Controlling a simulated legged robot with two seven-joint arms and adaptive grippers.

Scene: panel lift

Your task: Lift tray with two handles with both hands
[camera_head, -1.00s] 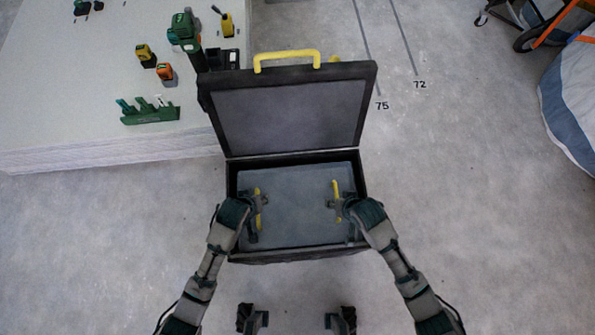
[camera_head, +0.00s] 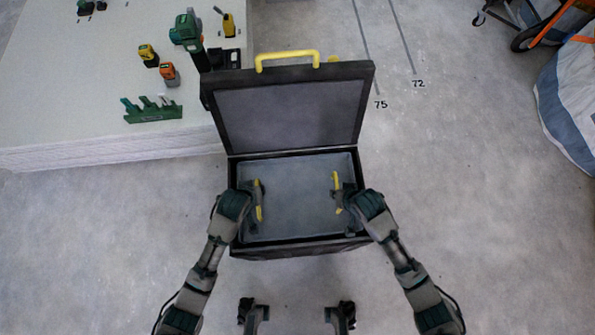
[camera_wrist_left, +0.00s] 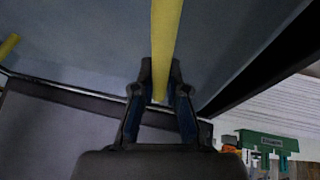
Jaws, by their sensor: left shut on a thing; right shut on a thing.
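The grey tray (camera_head: 298,205) with two yellow handles is within the outline of the open black case (camera_head: 300,249). My left gripper (camera_head: 257,199) is shut on the left yellow handle (camera_head: 259,214). In the left wrist view this handle (camera_wrist_left: 165,40) runs between the fingers (camera_wrist_left: 160,88), and the right handle (camera_wrist_left: 9,45) shows at the left edge. My right gripper (camera_head: 339,196) is shut on the right yellow handle (camera_head: 335,179). The grippers hide parts of both handles. The tray looks roughly level; its height above the case floor is hard to tell.
The case lid (camera_head: 291,115) stands open behind the tray, with a yellow carrying handle (camera_head: 288,57) on top. A white stack (camera_head: 60,115) with several tools is at the left. A green rack (camera_head: 153,112) lies near its edge.

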